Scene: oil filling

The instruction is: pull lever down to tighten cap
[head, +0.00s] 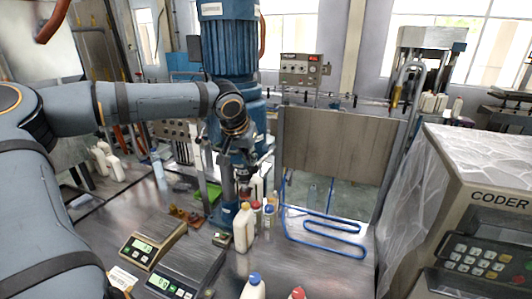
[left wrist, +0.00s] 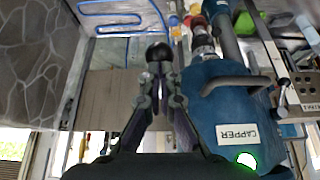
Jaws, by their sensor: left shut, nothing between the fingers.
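The blue capper (head: 228,45) stands upright at the middle of the table in the head view. Its labelled body (left wrist: 222,122) fills the right of the left wrist view. My left gripper (head: 243,178) is in front of the capper column. In the left wrist view my left gripper (left wrist: 160,82) is shut and empty, with a round black knob (left wrist: 160,52) right at its fingertips. I cannot tell if they touch. A cream bottle (head: 244,230) stands upright on the table below the gripper. My right gripper is out of view.
Two scales (head: 153,243) stand at the front left. Capped bottles, one with a blue cap (head: 254,280), are at the front edge. A coder (head: 490,220) fills the right. A blue tube frame (head: 325,228) lies right of the bottle.

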